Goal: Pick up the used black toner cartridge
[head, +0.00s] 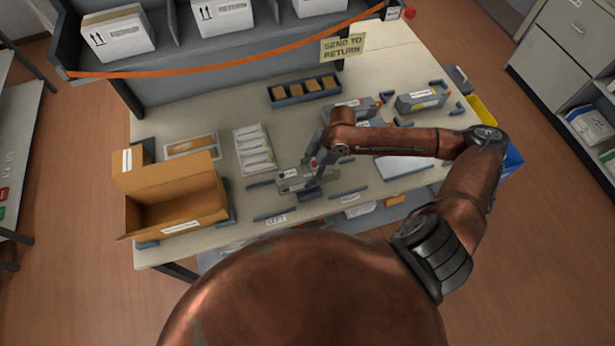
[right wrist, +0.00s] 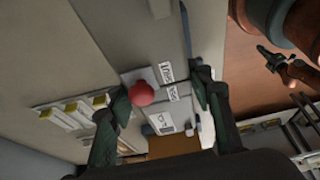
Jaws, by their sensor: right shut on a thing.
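A grey toner cartridge (head: 290,183) with pale labels is at the front middle of the table, under my right gripper (head: 318,168). Other grey cartridges stand farther back, one with a pink label (head: 350,103) and one with a yellow label (head: 422,98).
An open cardboard box (head: 175,208) stands at the table's left. A white multi-part pack (head: 254,150) and a dark tray (head: 277,101) of brown blocks lie behind. Low dark rails (head: 349,192) flank the cartridge. An orange strip (head: 215,65) crosses the shelf front.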

